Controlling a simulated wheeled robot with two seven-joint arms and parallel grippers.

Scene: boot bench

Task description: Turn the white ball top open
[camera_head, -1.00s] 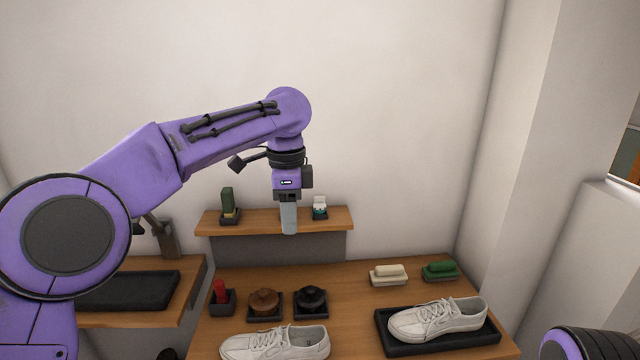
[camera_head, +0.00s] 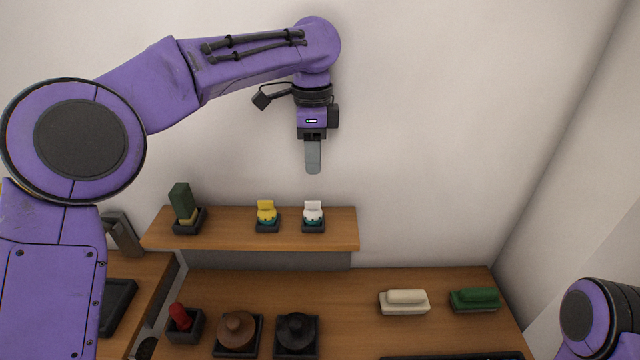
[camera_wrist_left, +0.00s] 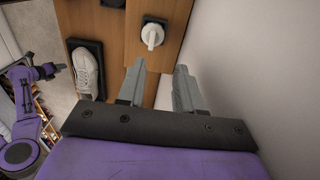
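The white ball top (camera_head: 313,210) sits on a teal body in a small dark holder at the right of the raised wooden shelf. In the left wrist view the white top (camera_wrist_left: 152,35) shows from above, beyond my finger tips and apart from them. My left gripper (camera_head: 313,170) points down above the shelf, over the white top in the picture. Its two fingers (camera_wrist_left: 160,75) are apart with nothing between them. My right arm shows at the lower right of the head view. In the left wrist view its gripper (camera_wrist_left: 52,70) is too small to read.
A yellow top (camera_head: 266,211) stands just left of the white one. A dark green block (camera_head: 181,201) is at the shelf's left. Below are brown (camera_head: 236,329) and black (camera_head: 296,332) round lidded items, a red item (camera_head: 179,316) and cream (camera_head: 404,301) and green (camera_head: 474,299) brushes.

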